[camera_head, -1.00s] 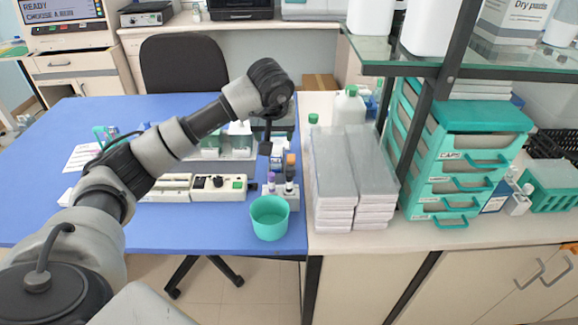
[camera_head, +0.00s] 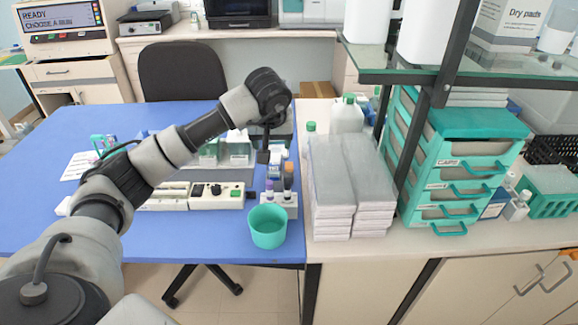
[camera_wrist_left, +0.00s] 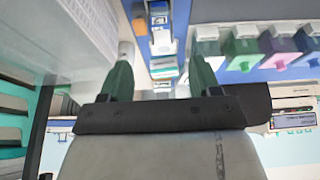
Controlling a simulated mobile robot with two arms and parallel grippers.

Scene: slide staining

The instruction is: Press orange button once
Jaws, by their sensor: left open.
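A cream control box (camera_head: 208,202) lies on the blue table, with a black knob, a green button and a tiny reddish spot on top. I cannot tell whether that spot is an orange button. My left gripper (camera_head: 264,157) points down to the right of and behind the box, near the small bottles, apart from the box. In the left wrist view the gripper (camera_wrist_left: 162,80) is open, its two dark green fingers spread with nothing held between them. My right gripper is not in view.
A white rack (camera_head: 283,198) with small bottles, one orange-capped (camera_head: 288,168), is right of the box. A teal cup (camera_head: 268,228) stands at the table's front edge. Stacked slide boxes (camera_head: 335,220) and teal drawers (camera_head: 455,175) are to the right. Staining jars (camera_wrist_left: 245,50) show in the wrist view.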

